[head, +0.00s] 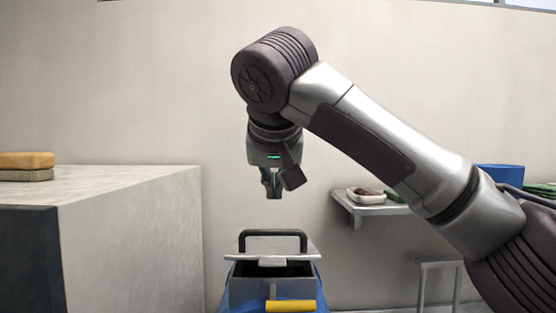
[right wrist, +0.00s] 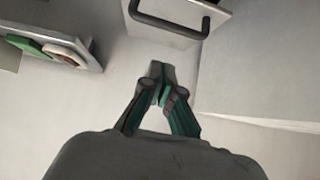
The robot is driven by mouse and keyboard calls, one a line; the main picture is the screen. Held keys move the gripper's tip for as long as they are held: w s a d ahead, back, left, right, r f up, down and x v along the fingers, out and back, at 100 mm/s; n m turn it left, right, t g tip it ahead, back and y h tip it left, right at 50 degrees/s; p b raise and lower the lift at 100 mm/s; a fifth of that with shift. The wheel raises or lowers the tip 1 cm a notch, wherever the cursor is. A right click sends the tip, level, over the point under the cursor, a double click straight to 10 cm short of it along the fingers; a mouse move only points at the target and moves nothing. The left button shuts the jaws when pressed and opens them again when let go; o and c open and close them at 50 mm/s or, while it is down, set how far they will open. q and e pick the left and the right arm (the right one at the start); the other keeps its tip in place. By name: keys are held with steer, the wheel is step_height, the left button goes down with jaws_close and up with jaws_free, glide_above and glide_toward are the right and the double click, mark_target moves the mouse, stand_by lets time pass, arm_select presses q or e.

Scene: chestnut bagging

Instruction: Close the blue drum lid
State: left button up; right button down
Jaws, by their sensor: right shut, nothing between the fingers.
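The drum (head: 240,290) stands low in the middle of the head view, with a grey metal top box, blue sides and a yellow bar (head: 291,305) at its front. Its grey lid (head: 300,247) with a black arched handle (head: 272,233) is raised; a dark opening shows below its front edge. My right gripper (head: 271,192) points down above the handle, apart from it, shut and empty. In the right wrist view its fingertips (right wrist: 161,84) are together, and the lid (right wrist: 165,33) and black handle (right wrist: 168,22) show beyond them at the top. My left gripper is not in view.
A grey counter (head: 130,195) with a yellow-brown sponge (head: 27,161) is at the left. A wall shelf (head: 372,206) at the right holds a white dish (head: 366,197) and a green item (head: 393,196). A blue container (head: 499,177) is farther right.

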mark_target(274, 255)
steer(key=f, duration=0.1)
steer(key=w+f, duration=0.1)
steer(key=f, duration=0.1)
steer(key=w+f+p, duration=0.1)
steer(key=shift+w+f, duration=0.1)
steer(key=shift+f, duration=0.9)
